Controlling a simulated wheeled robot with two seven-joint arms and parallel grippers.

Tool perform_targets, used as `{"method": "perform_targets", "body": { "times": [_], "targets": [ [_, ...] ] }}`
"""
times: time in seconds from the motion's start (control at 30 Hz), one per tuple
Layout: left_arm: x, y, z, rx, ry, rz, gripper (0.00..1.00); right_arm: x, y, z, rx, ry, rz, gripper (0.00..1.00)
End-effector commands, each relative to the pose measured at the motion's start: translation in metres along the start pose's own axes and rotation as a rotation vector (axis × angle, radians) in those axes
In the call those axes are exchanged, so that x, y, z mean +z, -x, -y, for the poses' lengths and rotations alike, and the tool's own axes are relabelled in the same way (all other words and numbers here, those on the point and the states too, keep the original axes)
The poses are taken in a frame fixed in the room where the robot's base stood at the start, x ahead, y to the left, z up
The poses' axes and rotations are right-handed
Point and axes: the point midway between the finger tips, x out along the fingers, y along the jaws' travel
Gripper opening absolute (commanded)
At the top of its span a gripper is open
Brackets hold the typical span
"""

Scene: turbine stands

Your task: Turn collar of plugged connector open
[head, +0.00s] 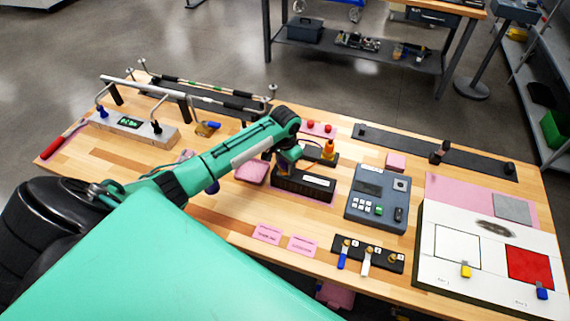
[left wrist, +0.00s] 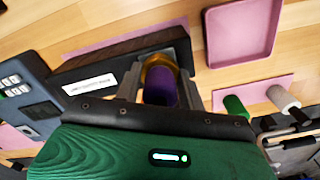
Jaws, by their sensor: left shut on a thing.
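A purple connector (left wrist: 158,94) with a gold-coloured ring collar (left wrist: 153,66) sits between the fingers of my left gripper (left wrist: 160,76) in the left wrist view. The fingers are shut on the collar, one on each side. In the head view my left gripper (head: 287,161) points down at the back left end of a black box (head: 303,185) with a white label, and it hides the connector there. The collar's turn angle cannot be told. My right gripper is not in view.
An orange knob-like part (head: 328,150) stands close to the right of the gripper. A pink tray (head: 250,173) lies to its left. A grey-blue keypad device (head: 378,197) stands right of the box.

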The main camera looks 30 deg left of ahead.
Motion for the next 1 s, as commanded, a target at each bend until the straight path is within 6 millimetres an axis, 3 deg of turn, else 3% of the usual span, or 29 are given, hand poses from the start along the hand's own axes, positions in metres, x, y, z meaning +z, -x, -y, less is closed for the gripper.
{"method": "perform_targets", "body": {
  "times": [0.4,0.93,0.97,1.0],
  "targets": [
    [-0.0005,0.0006,-0.0001,0.0,0.179,-0.002,0.17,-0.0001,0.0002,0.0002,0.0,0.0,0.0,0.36],
    [-0.0007,0.0009,0.0003,0.0,0.202,-0.003,0.17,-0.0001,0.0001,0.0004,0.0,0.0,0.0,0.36],
    [-0.0007,0.0009,0.0003,0.0,0.202,-0.003,0.42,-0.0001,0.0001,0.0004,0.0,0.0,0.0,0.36],
    [-0.0007,0.0009,0.0003,0.0,0.202,-0.003,0.49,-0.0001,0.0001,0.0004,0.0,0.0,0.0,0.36]
  ]
}}
